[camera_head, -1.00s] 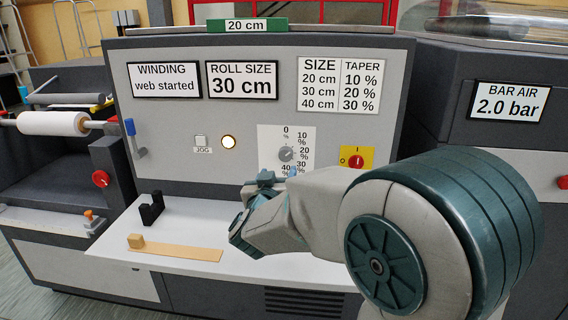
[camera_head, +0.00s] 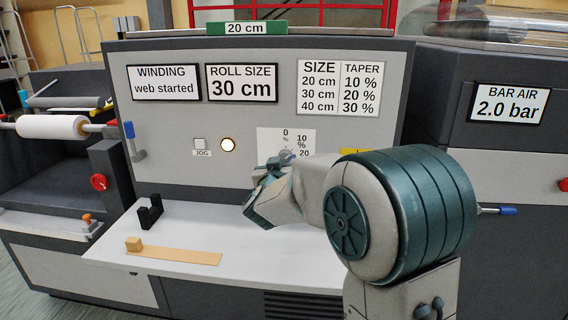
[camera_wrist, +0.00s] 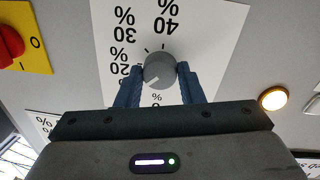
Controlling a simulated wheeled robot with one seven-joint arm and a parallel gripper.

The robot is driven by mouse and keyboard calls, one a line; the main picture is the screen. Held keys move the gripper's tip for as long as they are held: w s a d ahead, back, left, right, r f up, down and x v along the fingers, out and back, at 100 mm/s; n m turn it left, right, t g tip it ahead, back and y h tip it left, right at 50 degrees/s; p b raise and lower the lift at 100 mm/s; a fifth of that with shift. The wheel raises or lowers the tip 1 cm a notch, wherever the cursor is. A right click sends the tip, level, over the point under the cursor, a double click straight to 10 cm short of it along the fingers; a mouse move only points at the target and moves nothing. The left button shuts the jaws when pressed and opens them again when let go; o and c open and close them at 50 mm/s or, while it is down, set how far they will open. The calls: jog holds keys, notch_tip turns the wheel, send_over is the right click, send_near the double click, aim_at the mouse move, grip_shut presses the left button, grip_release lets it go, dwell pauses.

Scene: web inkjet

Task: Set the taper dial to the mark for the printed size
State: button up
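The grey taper dial (camera_wrist: 159,71) sits on a white printed scale (camera_wrist: 215,28), upside down in the wrist view. Its white pointer line aims lower left, between 0 % and 20 %; a finger hides the 10 % label. My gripper (camera_wrist: 160,75) has its blue fingers against both sides of the dial and appears shut on it. In the head view my gripper (camera_head: 277,164) covers most of the dial and lower scale. The roll size sign (camera_head: 241,83) reads 30 cm. The size and taper table (camera_head: 339,88) pairs 20 cm with 10 %, 30 cm with 20 %, 40 cm with 30 %.
A green tag (camera_head: 246,28) above the panel reads 20 cm. A red switch on a yellow plate (camera_wrist: 10,45) and a lit round lamp (camera_wrist: 273,98) flank the dial. A black bracket (camera_head: 150,210) and tan strip (camera_head: 180,256) lie on the white shelf (camera_head: 205,218).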

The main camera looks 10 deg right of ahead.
jog(key=shift+m, duration=0.4)
jog(key=m+b, duration=0.2)
jog(key=m, duration=0.1)
jog(key=shift+m+b, duration=0.9)
jog(key=shift+m, duration=1.5)
jog(key=shift+r+y, duration=0.1)
jog(key=shift+y, duration=0.2)
jog(key=o, duration=1)
jog(key=p+v, duration=0.2)
jog(key=v, duration=1.1)
jog(key=shift+s+a+r, duration=0.15)
jog(key=shift+s+a, duration=0.05)
jog(key=shift+s, duration=0.15)
